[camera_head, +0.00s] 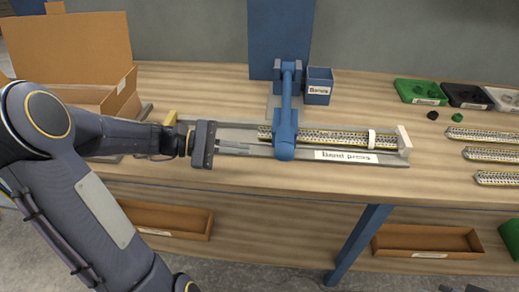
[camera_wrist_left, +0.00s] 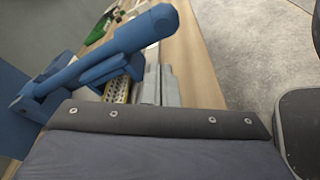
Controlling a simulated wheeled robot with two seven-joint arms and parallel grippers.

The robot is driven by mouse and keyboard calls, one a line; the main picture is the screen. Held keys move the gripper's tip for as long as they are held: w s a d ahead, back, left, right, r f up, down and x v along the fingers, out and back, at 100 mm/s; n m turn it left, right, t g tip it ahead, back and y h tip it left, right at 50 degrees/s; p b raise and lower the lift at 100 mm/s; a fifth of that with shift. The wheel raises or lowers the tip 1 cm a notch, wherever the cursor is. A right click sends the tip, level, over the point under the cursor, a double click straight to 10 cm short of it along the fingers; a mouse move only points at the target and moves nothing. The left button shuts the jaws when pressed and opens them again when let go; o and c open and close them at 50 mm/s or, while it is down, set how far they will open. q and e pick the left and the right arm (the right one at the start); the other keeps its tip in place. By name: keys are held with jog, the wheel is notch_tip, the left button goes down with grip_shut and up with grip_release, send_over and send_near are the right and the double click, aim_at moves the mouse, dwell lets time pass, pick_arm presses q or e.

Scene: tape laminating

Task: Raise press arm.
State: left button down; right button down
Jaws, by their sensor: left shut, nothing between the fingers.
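The blue press arm (camera_head: 286,105) runs forward from its blue stand, and its block-shaped front end rests low over the band press (camera_head: 360,157). A yellow-edged metal strip (camera_head: 330,137) lies along the press and passes under that end. My left gripper (camera_head: 245,149) is shut and empty, its fingers pointing right, just left of the arm's front end; I cannot tell whether they touch it. In the left wrist view the press arm (camera_wrist_left: 115,58) slants above the fingers (camera_wrist_left: 167,82), with part of the strip (camera_wrist_left: 118,88) beside them. My right gripper is not in view.
A blue bin (camera_head: 319,84) stands right of the press stand. An open cardboard box (camera_head: 115,95) is at the left. Several strips (camera_head: 490,154) and a green tray (camera_head: 420,92) lie at the right. Bare table shows in front of the press.

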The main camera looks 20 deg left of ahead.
pick_arm(q)
jog(key=x, duration=0.9)
jog(key=shift+d, duration=0.2)
